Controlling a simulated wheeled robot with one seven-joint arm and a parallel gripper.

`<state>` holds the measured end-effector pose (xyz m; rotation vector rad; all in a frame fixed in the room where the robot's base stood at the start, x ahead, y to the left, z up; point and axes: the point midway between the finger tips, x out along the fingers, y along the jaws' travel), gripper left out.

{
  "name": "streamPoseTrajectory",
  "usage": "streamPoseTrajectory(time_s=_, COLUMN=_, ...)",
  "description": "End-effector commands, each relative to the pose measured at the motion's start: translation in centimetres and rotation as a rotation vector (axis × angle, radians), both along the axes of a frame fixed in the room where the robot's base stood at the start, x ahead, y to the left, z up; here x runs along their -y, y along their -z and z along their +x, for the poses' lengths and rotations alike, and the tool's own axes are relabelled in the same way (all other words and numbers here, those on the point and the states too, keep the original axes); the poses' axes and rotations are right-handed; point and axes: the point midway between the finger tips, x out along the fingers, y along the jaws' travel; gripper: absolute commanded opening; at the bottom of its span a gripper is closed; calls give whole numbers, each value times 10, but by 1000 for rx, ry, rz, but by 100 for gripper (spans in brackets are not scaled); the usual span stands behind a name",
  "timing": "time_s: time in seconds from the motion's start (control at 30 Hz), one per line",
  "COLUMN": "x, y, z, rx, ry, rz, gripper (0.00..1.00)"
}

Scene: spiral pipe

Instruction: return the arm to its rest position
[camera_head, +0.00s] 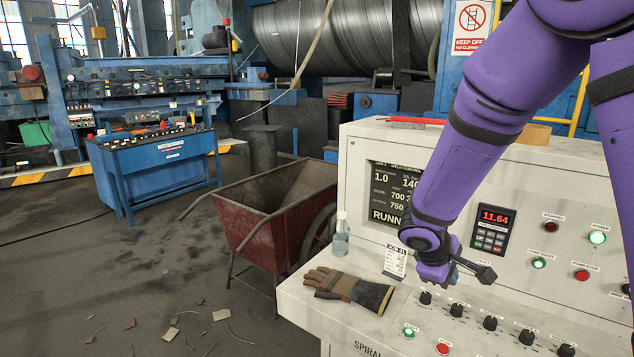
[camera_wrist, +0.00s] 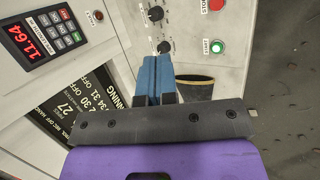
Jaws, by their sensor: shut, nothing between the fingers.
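My purple arm reaches in from the upper right of the head view and ends over the white control console (camera_head: 318,298). My gripper (camera_head: 453,274) is above the sloping knob panel, just right of a small job card (camera_head: 395,262). In the wrist view my gripper (camera_wrist: 155,66) shows two blue fingers pressed together with nothing between them. The fingers point toward the black knobs (camera_wrist: 160,30). From these views I cannot tell whether the fingertips touch the panel.
A brown work glove (camera_head: 345,288) and a clear bottle (camera_head: 341,238) stand on the console's left ledge. The console has a screen (camera_head: 380,195), a red-digit display (camera_head: 492,229), buttons and knobs. A red cart (camera_head: 250,222) stands left. Open floor lies front left.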

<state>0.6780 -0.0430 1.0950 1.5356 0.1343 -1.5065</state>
Motion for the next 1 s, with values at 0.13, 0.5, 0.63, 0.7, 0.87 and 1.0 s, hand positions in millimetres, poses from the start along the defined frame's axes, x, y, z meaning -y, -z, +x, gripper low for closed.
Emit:
streamPoseTrajectory(time_s=0.13, x=14, y=-38, z=-20, rx=49, ry=115, rz=98, gripper=0)
streamPoseTrajectory(time_s=0.5, x=39, y=-118, z=-83, rx=154, ry=352, rz=332, gripper=0)
streamPoseTrajectory(time_s=0.63, x=43, y=-143, z=-110, rx=194, ry=420, rz=415, gripper=0)
streamPoseTrajectory(time_s=0.7, x=44, y=-155, z=-124, rx=215, ry=452, rz=458, gripper=0)
streamPoseTrajectory(time_s=0.87, x=45, y=-180, z=-159, rx=266, ry=518, rz=556, gripper=0)
streamPoseTrajectory(time_s=1.0, x=42, y=-198, z=-190, rx=315, ry=565, rz=639, gripper=0)
